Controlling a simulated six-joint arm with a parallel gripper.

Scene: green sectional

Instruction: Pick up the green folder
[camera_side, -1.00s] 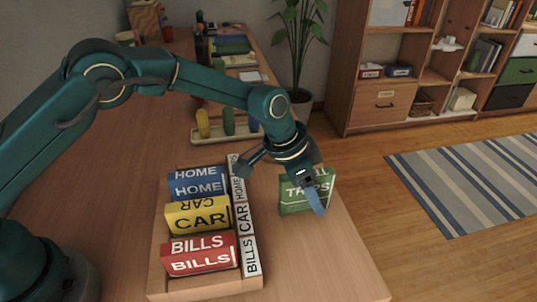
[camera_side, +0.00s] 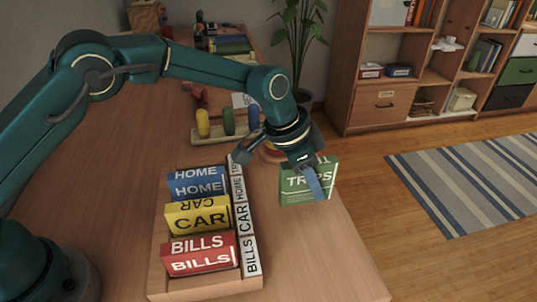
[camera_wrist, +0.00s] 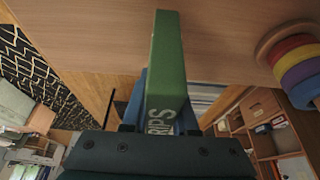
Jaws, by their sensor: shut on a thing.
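The green folder (camera_side: 293,190), marked TRIPS in white letters, stands upright near the right edge of the wooden table. My gripper (camera_side: 316,186) is above and around it, with a blue finger across its front face. In the wrist view the folder (camera_wrist: 167,60) sits between the two blue fingers (camera_wrist: 163,105). The gripper is shut on the folder. The fingers and wrist hide part of the lettering. I cannot tell whether its bottom edge touches the table.
Left of the folder is a wooden tray (camera_side: 208,289) with blue HOME, yellow CAR and red BILLS folders. Behind are a rack of coloured pegs (camera_side: 226,137) and a ring stack (camera_wrist: 297,66). Bare table lies in front of the folder.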

